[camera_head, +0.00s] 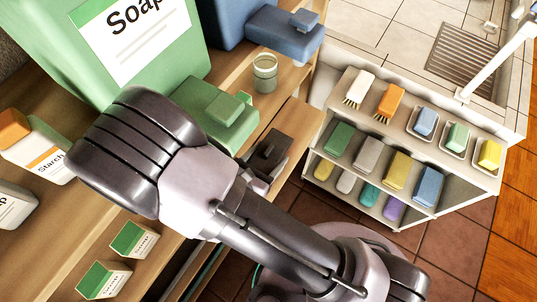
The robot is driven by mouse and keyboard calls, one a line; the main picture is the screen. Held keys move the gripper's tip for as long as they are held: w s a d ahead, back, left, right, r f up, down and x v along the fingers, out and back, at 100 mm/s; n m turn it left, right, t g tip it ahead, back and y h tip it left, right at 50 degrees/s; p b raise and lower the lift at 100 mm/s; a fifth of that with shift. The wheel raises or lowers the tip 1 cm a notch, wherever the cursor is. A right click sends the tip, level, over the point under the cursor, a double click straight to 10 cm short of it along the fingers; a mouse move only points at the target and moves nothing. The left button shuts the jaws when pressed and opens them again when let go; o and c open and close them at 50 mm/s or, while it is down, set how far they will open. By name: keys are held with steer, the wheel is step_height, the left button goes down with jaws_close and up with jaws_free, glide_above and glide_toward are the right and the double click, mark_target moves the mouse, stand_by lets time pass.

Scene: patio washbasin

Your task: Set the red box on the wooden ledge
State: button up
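No red box can be made out in this view. Wooden shelving (285,85) runs from the top middle down the left side, with bottles and boxes on it. I cannot tell which of its boards is the ledge. My arm crosses the middle of the view and hides part of the shelving. A dark blocky shape just beyond my arm, against the wood, may be my gripper (268,158). Its fingers cannot be made out, nor whether it holds anything.
A large green soap container (65,45), a blue container (285,35) and a glass jar (264,73) stand on the shelving. A starch box (45,155) and small cartons (134,240) are at left. A white rack (455,170) holds brushes and sponges at right.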

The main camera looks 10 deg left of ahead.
steer(key=o, duration=0.4)
steer(key=shift+r, duration=0.1)
steer(key=shift+s+a+r+p, duration=0.15)
steer(key=shift+r+p, duration=0.1)
steer(key=shift+p, duration=0.1)
steer(key=p+v, duration=0.3)
steer(key=v, duration=0.7)
steer(key=shift+s+a+r, duration=0.15)
steer(key=shift+s, duration=0.1)
steer(key=shift+s+a, duration=0.1)
steer(key=shift+s, duration=0.3)
